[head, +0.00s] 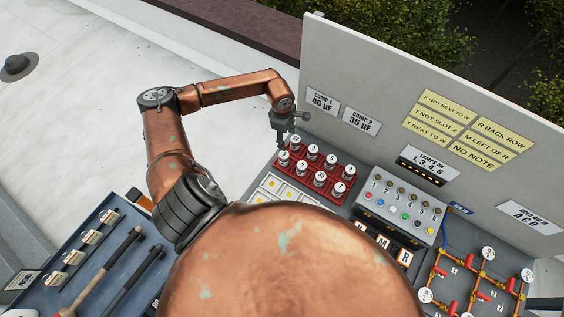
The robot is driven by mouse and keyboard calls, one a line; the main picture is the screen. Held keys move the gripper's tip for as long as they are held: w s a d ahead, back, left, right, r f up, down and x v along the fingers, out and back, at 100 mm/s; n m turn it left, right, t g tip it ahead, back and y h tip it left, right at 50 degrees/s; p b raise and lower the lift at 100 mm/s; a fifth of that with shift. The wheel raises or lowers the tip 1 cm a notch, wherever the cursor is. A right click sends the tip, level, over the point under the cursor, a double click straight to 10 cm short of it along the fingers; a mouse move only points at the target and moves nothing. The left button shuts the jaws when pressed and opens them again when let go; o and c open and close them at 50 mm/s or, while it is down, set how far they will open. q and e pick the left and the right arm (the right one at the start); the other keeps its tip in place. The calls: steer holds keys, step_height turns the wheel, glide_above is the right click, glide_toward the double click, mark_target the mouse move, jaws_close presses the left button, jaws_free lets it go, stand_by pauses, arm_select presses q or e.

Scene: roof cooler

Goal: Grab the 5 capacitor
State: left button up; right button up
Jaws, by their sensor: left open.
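Several capacitors with round white numbered tops (320,178) stand in two rows in a red rack (308,184) at the middle of the head view. The numbers are too small to read surely, so I cannot tell which capacitor is the 5. My left gripper (289,142) is open and points down at the rack's far left end. Its fingers are beside or just above the tops of the end capacitors; I cannot tell whether they touch. My right gripper is not in view.
A grey panel (390,60) with labels and yellow notes rises behind the rack. A box with coloured buttons (400,205) stands right of it, then copper pipes with gauges (487,254). A blue tool tray (90,270) is at lower left. My copper body hides the lower middle.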

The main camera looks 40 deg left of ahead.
mark_target(284, 154)
arm_select(q)
steer(key=shift+g+y, duration=0.3)
steer(key=shift+g, duration=0.1)
steer(key=s, duration=0.1)
steer(key=s+d, duration=0.1)
steer(key=s, duration=0.1)
steer(key=s+d+f, duration=0.1)
steer(key=shift+s+b, duration=0.2)
steer(key=shift+b, duration=0.2)
steer(key=shift+s+f, duration=0.25)
steer(key=f, duration=0.2)
steer(key=f+p, duration=0.1)
steer(key=f, duration=0.1)
steer(key=f+p, duration=0.1)
steer(key=f, duration=0.1)
steer(key=shift+w+f, duration=0.4)
steer(key=shift+a+f, duration=0.1)
steer(key=shift+f, duration=0.1)
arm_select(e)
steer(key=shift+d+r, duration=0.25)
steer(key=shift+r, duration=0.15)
arm_select(q)
steer(key=shift+c, duration=0.4)
steer(key=c, duration=1.2)
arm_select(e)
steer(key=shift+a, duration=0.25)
arm_select(q)
steer(key=shift+c, duration=0.2)
